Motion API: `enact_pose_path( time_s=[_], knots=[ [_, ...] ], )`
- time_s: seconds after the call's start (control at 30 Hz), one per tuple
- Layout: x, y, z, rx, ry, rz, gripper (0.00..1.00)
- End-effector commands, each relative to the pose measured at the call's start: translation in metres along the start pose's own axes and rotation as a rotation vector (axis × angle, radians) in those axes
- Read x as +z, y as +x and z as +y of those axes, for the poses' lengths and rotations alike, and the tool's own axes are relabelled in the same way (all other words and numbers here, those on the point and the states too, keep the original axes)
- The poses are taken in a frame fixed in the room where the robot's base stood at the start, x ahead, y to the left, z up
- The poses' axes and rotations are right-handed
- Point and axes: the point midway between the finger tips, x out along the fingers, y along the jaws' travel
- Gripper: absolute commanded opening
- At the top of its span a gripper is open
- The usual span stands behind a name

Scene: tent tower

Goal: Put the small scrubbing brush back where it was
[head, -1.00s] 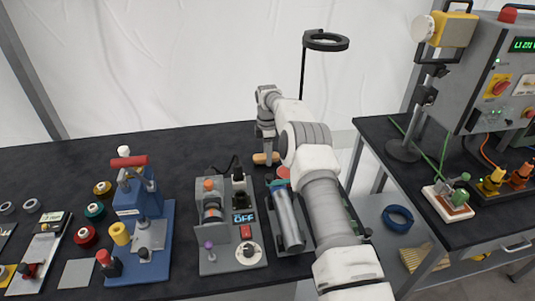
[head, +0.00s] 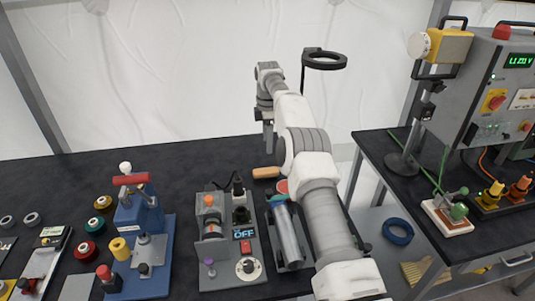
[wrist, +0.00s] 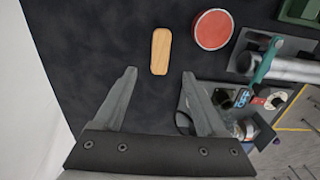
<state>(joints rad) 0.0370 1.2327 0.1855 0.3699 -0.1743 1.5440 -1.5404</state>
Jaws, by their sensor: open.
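The small scrubbing brush (head: 266,173) lies on the dark table near its back edge. Only its tan wooden top shows; any bristles are hidden. In the wrist view the brush (wrist: 161,51) lies beyond my fingertips, clear of both fingers. My gripper (head: 268,142) is above the table just behind the brush, pointing down. In the wrist view my gripper (wrist: 160,75) is open with nothing between its fingers.
A red round lid or disc (wrist: 213,30) is beside the brush. A grey cylinder in a cradle (head: 287,238) and a switch panel (head: 227,250) stand in front. A black ring on a post (head: 325,60) rises close behind my arm.

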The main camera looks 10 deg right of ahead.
Motion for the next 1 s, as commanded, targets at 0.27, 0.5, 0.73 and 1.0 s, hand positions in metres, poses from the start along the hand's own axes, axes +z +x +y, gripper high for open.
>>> enact_pose_path(
  time_s=[0.27,0.5,0.73,1.0],
  knots=[
    [0.000,-0.046,0.000,-0.002,-0.001,0.000,0.74],
    [-0.001,-0.055,-0.001,-0.003,0.002,-0.001,0.74],
    [-0.011,-0.076,-0.020,-0.034,0.068,-0.014,0.74],
    [-0.021,-0.105,-0.078,-0.095,0.219,-0.046,0.74]
  ],
)
